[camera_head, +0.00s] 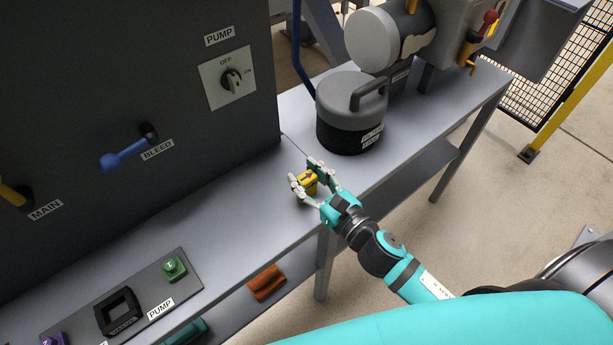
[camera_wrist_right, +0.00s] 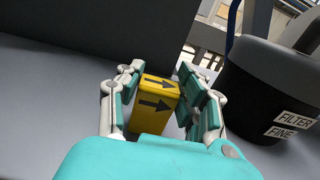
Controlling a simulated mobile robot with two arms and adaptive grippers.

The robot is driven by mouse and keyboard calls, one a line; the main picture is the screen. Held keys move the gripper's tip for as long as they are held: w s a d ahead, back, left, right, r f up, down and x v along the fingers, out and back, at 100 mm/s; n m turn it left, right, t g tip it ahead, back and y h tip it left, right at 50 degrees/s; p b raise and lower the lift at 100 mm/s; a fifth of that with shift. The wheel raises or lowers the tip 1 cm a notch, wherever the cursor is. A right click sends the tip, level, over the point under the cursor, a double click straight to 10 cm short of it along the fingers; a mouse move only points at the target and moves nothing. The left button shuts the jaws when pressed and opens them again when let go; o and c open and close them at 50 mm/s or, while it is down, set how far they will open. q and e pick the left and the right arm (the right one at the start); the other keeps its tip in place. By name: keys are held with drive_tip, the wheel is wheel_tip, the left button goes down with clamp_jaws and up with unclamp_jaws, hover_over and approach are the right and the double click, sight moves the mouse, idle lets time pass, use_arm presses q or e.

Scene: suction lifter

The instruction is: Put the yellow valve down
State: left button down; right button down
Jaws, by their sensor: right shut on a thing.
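The yellow valve (camera_head: 307,182) is a small yellow block at the grey bench top, left of the filter canister. In the right wrist view the valve (camera_wrist_right: 156,102) shows black arrows on its top and side. My right gripper (camera_head: 313,177) has its fingers on both sides of the valve and is shut on it; the fingers also show in the right wrist view (camera_wrist_right: 160,95). The valve looks roughly upright at the bench surface; I cannot tell whether its underside touches it. My left gripper is not in view.
A dark filter canister (camera_head: 350,122) labelled "FILTER FINE" stands just beyond the gripper. The panel (camera_head: 130,305) with a square black socket and green and purple valves lies at the lower left. The dark cabinet (camera_head: 120,90) walls the bench's back. Bare bench top (camera_head: 235,215) lies left of the gripper.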

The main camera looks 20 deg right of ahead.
drive_tip(key=shift+f, duration=0.15)
drive_tip(key=c, duration=1.2)
unclamp_jaws()
drive_tip(key=o, duration=0.3)
drive_tip(key=shift+o, duration=0.2)
drive_tip(key=shift+s, duration=0.15)
drive_tip(key=b+v, duration=0.3)
drive_tip(key=v, duration=0.8)
drive_tip(key=shift+s+d, duration=0.15)
drive_tip(key=shift+s, duration=0.2)
